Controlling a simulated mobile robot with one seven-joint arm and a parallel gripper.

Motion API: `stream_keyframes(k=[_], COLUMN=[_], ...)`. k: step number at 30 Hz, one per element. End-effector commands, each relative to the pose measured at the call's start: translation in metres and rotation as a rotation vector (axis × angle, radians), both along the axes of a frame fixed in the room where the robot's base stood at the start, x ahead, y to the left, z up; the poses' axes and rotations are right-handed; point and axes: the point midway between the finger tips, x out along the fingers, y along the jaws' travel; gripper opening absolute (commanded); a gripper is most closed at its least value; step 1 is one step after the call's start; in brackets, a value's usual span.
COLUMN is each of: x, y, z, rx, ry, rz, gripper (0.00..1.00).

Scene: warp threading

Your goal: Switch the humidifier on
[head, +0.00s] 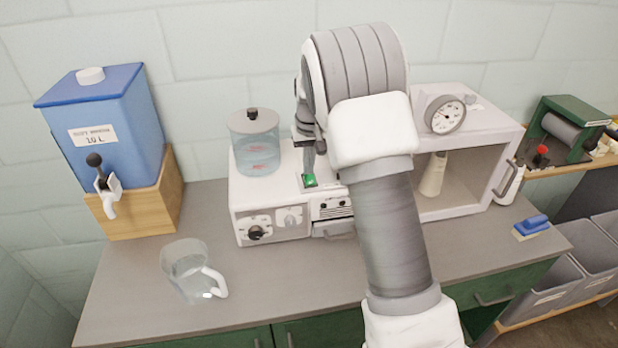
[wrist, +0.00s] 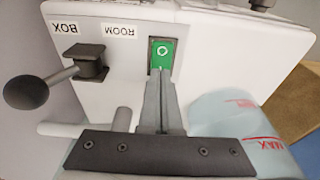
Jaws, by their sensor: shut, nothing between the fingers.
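The humidifier (head: 270,190) is a white box on the counter with a clear water tank (head: 254,150) on top. A green rocker switch (head: 309,181) is on its top face; in the wrist view the switch (wrist: 163,49) shows a white circle mark. My gripper (head: 308,163) is shut and empty, pointing down at the switch. In the wrist view its fingertips (wrist: 161,76) are at the switch's near edge and cover part of it. I cannot tell whether they touch it.
In the wrist view a lever with a black knob (wrist: 26,92) sits beside BOX and ROOM labels. A blue water container (head: 105,120) and a clear jug (head: 190,272) stand left. A white open-front cabinet (head: 475,135) with a dial stands right. The front counter is mostly clear.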

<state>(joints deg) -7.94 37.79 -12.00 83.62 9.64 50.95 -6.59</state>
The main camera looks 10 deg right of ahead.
Motion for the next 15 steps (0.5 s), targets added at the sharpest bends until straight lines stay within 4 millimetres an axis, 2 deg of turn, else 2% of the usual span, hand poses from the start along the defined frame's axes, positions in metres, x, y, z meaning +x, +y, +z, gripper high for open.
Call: stream_keyframes(k=[8,15], x=[-0.0002,-0.0002], y=[-0.0001,-0.0001], z=[-0.0047,0.0048], rx=[0.0,0.0], ry=[0.001,0.001], rz=[0.0,0.0], gripper=[0.0,0.0])
